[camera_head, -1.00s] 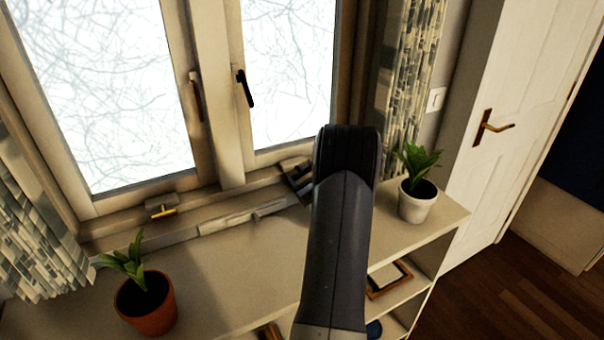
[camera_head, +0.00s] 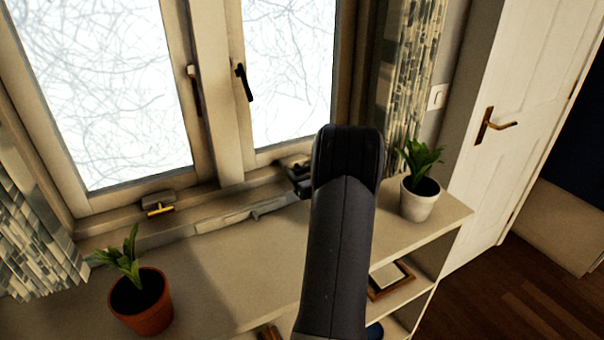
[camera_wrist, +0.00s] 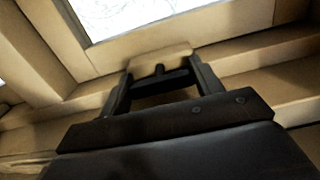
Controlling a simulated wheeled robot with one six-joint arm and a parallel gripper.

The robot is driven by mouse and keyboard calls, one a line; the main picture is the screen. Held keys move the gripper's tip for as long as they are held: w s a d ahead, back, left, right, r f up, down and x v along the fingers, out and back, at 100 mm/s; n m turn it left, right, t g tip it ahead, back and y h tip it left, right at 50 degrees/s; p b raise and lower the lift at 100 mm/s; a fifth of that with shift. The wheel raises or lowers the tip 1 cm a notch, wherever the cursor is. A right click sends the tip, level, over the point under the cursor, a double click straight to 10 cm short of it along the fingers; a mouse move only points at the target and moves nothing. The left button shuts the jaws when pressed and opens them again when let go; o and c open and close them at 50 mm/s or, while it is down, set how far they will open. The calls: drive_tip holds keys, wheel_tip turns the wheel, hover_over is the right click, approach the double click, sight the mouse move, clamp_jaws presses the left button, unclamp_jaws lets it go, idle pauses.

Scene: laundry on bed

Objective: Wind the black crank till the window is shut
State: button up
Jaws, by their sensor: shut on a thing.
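The right window (camera_head: 288,75) has a black handle (camera_head: 244,82) on its frame. In the head view, my gripper (camera_head: 299,181) is at the sill below this window, mostly hidden behind my arm. In the wrist view, my gripper (camera_wrist: 157,80) is shut on the small black crank (camera_wrist: 160,71), between its two fingers. A beige crank housing (camera_wrist: 160,54) sits just behind it on the frame. The crank's exact angle is hard to make out. I cannot tell how wide any window gap is.
The left window (camera_head: 100,90) has a yellow crank (camera_head: 158,208) at its foot. A terracotta potted plant (camera_head: 142,303) stands on the shelf top at left, and a white potted plant (camera_head: 418,200) stands close right of my arm. A patterned curtain (camera_head: 412,80) hangs at right.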

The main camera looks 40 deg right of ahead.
drive_tip(key=o, duration=1)
drive_tip(key=b+v, duration=0.1)
drive_tip(key=v, duration=1)
drive_tip(key=shift+b, duration=0.35)
drive_tip(key=shift+w, duration=0.1)
drive_tip(key=p+x, duration=0.2)
drive_tip(key=x, duration=0.9)
drive_tip(key=shift+n, duration=0.7)
